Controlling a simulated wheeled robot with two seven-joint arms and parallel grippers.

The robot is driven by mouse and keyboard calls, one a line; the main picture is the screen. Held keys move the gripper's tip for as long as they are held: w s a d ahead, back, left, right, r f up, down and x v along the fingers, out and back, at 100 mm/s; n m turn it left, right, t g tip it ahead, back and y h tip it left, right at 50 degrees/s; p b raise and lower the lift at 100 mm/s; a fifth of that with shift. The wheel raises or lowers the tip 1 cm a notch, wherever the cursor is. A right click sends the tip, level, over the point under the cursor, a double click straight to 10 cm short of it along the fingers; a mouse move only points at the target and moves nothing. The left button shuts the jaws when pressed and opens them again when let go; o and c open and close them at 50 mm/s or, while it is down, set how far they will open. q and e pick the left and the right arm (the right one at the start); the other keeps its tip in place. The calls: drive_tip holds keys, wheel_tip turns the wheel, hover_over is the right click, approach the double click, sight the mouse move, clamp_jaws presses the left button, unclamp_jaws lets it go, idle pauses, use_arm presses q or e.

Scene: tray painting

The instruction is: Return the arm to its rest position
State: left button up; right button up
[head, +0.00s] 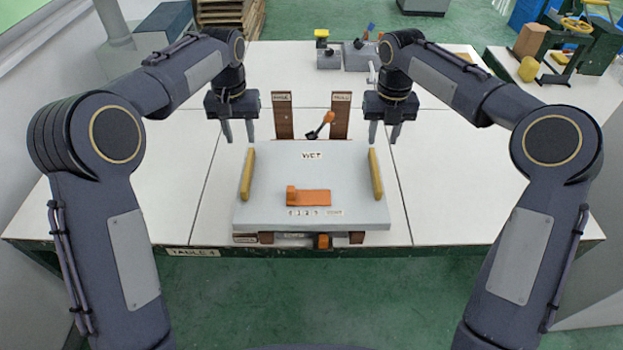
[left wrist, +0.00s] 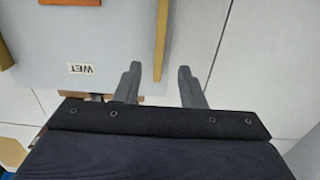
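My left gripper (head: 239,132) is open and empty above the white table, just beyond the far left corner of the grey tray (head: 270,170). In the left wrist view my left gripper (left wrist: 158,85) shows two spread fingers with nothing between them, near the end of a yellow bar. My right gripper (head: 384,135) is open and empty beyond the tray's far right corner. The tray carries a "WET" label (head: 312,155), an orange piece (head: 309,197), and a yellow bar (head: 247,175) along the left side and another (head: 375,175) along the right.
Two brown uprights with labels (head: 283,118) (head: 340,112) stand behind the tray, with an orange-tipped lever (head: 322,124) between them. Grey boxes (head: 355,54) stand at the table's back. The white table (head: 450,180) is clear on both sides.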

idle(0.3)
